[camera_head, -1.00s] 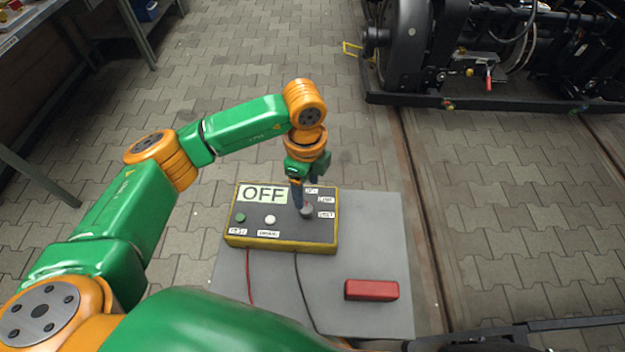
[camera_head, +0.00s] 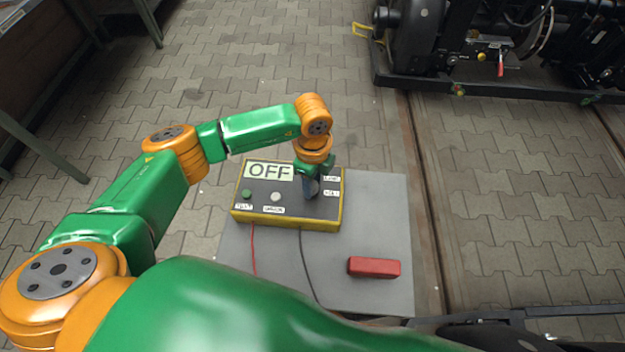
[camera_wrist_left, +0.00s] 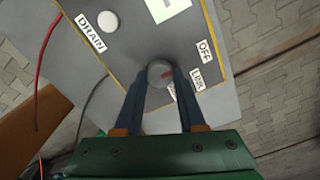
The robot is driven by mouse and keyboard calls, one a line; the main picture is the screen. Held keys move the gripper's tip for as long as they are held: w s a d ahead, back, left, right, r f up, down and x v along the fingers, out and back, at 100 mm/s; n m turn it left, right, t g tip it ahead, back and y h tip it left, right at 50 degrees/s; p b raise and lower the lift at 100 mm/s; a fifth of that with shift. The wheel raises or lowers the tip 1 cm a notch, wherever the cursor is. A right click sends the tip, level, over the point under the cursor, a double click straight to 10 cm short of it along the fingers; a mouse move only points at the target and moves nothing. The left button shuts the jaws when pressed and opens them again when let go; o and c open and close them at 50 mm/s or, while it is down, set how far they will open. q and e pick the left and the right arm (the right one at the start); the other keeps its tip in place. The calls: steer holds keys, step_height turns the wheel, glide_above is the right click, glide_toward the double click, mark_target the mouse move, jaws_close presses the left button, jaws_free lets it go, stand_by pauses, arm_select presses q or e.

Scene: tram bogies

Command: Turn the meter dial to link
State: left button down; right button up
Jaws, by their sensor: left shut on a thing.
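The meter (camera_head: 260,218) is a yellow-edged box with a dark grey top, lying on a grey board. Its display (camera_head: 269,172) reads OFF. My left gripper (camera_head: 311,193) points down at the dial, which its fingers mostly hide in the head view. In the left wrist view, the fingers are shut on the round grey dial (camera_wrist_left: 160,73), one on each side. A third label is partly hidden by a finger. My right gripper is out of view.
A green button (camera_head: 246,194) and a white button (camera_head: 276,197), by the DRAIN label, sit left of the dial. Red and black leads run from the meter's front. A red block (camera_head: 374,267) lies on the grey board (camera_head: 350,295). A dark bogie stands at the back right.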

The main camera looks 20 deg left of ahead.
arm_select(q)
steer(key=shift+m, duration=0.3)
steer(key=m+b, duration=0.1)
steer(key=m, duration=0.3)
steer(key=shift+f, duration=0.1)
steer(key=shift+s+m+b, duration=0.1)
steer(key=shift+m+b, duration=0.7)
steer(key=shift+m, duration=1.3)
steer(key=c, duration=0.5)
jaws_free()
step_height(320, 180, up, 7)
steer(key=shift+r, duration=0.15)
